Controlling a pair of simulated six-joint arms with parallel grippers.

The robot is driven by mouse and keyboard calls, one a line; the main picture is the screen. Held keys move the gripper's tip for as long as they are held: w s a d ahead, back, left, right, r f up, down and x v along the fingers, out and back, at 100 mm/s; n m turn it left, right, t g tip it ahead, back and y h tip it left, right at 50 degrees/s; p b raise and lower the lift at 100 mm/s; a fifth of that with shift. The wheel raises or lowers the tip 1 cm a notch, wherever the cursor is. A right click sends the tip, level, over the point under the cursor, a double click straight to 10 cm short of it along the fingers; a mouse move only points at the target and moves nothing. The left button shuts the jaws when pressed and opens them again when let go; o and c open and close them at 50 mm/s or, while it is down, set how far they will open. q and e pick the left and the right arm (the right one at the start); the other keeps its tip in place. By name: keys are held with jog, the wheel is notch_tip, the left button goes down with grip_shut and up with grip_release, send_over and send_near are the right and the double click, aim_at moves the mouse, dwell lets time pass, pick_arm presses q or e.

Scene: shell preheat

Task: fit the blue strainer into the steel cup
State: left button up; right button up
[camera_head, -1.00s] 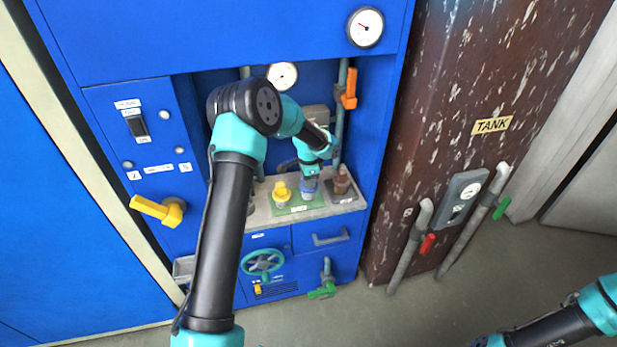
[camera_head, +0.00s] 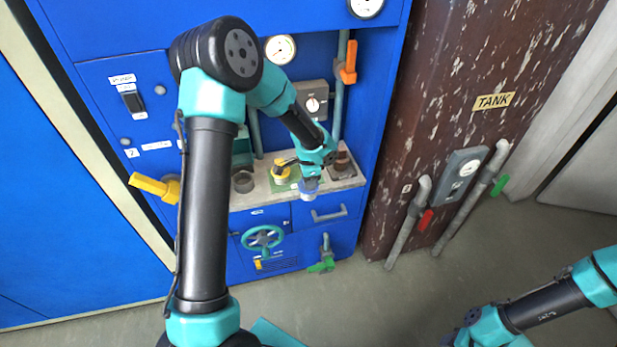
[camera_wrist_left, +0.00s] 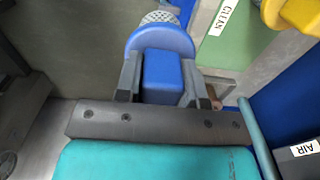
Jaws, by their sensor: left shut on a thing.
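My left gripper (camera_head: 310,178) is shut on the blue strainer (camera_head: 308,190). It holds the strainer by its blocky handle, in front of the shelf near the green mat. In the left wrist view the blue strainer (camera_wrist_left: 163,72) sits between the two fingers, with its pale mesh bowl at the top edge. A dark, round, cup-like vessel (camera_head: 243,181) stands on the shelf to the left; I cannot tell for sure that it is the steel cup. My right gripper (camera_head: 478,332) is at the lower right, far from the shelf, and its fingers are unclear.
The grey shelf (camera_head: 263,192) sits in a blue cabinet. A yellow object (camera_head: 281,171) stands on the green mat (camera_head: 283,186), labelled CLEAN in the wrist view. A brown object (camera_head: 342,162) stands to the right. A teal handwheel (camera_head: 262,238) is below the shelf.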

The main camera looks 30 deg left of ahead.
pick_arm(q)
jog(key=shift+a, duration=0.1)
dwell(0.4)
jog(key=s+a+n, duration=0.9)
jog(key=s+a, duration=0.4)
jog(key=s, duration=0.2)
jog(key=shift+a+r, duration=0.2)
jog(key=shift+r, duration=0.25)
jog(key=w+a+f, duration=0.1)
jog(key=w+a, duration=0.9)
jog(key=a, duration=0.2)
jog(key=shift+w+f, duration=0.2)
jog(key=shift+f, duration=0.05)
jog(key=shift+f, duration=1.75)
jog(key=shift+f, duration=0.3)
